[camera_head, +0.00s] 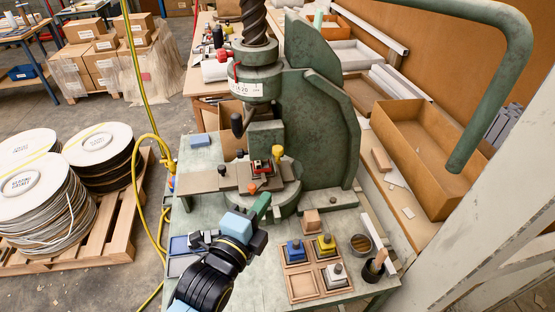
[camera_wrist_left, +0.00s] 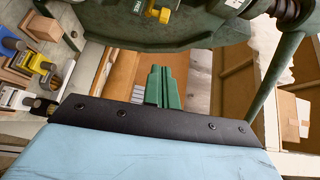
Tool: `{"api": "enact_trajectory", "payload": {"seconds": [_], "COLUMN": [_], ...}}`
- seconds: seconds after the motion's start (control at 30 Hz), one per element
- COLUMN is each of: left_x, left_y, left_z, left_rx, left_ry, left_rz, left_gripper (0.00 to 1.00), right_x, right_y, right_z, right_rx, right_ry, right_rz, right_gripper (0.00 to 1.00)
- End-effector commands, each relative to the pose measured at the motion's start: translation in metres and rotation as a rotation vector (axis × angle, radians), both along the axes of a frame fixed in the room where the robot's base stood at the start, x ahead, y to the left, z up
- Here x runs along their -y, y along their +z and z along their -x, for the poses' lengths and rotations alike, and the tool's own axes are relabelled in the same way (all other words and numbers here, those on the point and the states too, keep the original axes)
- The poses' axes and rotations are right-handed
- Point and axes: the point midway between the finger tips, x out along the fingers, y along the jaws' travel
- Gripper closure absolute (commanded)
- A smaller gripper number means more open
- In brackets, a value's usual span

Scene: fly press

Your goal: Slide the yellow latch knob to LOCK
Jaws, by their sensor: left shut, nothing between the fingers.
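The yellow latch knob (camera_head: 278,152) stands on a short post at the right of the press bed, beside a small red-and-green part (camera_head: 261,166). A yellow piece (camera_wrist_left: 163,15), which looks like the knob, shows at the top of the left wrist view. No LOCK marking is readable. My left gripper (camera_head: 262,206) is in front of and below the knob in the head view, apart from it. Its green fingers (camera_wrist_left: 164,88) are together and empty, pointing toward the press. My right gripper is not in view.
The green press column (camera_head: 317,120) rises behind the bed, with the screw and ram above the knob. An orange knob (camera_head: 252,188) sits at the bed's front. A blue block (camera_head: 200,140) lies at the back left.

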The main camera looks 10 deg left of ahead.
Motion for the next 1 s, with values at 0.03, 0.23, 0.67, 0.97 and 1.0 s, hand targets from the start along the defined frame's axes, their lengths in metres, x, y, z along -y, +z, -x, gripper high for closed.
{"api": "enact_trajectory", "payload": {"seconds": [0.03, 0.23, 0.67, 0.97, 1.0], "left_x": [0.000, 0.003, 0.023, 0.004, 0.003], "left_y": [0.000, 0.000, -0.002, -0.005, -0.005], "left_z": [-0.001, -0.016, -0.099, -0.129, -0.130], "left_rx": [0.000, 0.001, 0.000, -0.001, -0.001], "left_ry": [0.000, 0.000, 0.000, -0.001, -0.001], "left_rz": [0.000, 0.000, 0.002, 0.000, 0.000], "left_gripper": [1.00, 1.00, 1.00, 1.00, 1.00], "right_x": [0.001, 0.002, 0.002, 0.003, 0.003], "right_y": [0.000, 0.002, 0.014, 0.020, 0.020], "right_z": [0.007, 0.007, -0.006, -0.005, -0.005], "right_rx": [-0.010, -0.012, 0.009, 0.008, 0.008], "right_ry": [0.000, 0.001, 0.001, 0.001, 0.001], "right_rz": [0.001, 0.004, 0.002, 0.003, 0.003], "right_gripper": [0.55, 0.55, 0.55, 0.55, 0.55]}}
